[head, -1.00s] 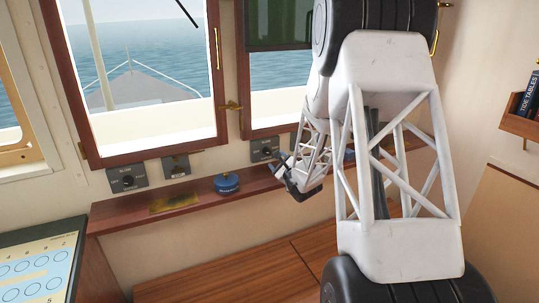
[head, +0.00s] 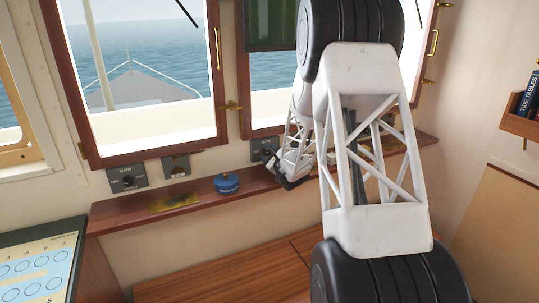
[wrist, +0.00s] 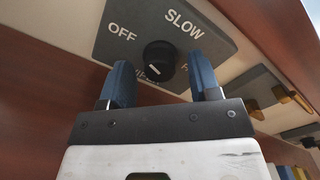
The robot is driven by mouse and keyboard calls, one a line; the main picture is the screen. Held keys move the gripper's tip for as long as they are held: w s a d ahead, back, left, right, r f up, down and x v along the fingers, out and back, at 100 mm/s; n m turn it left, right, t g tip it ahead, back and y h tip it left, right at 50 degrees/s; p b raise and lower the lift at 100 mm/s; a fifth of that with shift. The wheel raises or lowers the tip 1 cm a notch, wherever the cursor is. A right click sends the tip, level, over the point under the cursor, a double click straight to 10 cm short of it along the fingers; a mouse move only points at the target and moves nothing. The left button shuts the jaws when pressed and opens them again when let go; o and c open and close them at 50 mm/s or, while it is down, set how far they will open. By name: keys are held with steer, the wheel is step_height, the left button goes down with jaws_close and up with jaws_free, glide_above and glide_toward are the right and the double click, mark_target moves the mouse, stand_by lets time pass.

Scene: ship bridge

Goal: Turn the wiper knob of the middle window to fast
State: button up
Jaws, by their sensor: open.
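A grey wiper plate (head: 265,148) sits on the wall below the right-hand window (head: 280,85) in the head view. In the wrist view the plate (wrist: 225,38) reads OFF at left and SLOW at top. The label at right is mostly hidden by a finger. The black wiper knob (wrist: 159,58) carries a short white mark on its lower left; the exact setting is hard to tell. My gripper (wrist: 160,78) is open, its blue fingertips left and right of the knob's lower part. Contact cannot be told. In the head view my gripper (head: 278,168) is small beside the plate.
A wooden shelf (head: 120,212) runs below the plates, with a blue round tin (head: 227,183) and a yellowish item (head: 174,202) on it. Another knob plate (head: 127,177) is below the left window. More plates (wrist: 262,90) lie right of the knob.

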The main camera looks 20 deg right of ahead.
steer(key=shift+w, duration=0.25)
steer(key=c, duration=0.9)
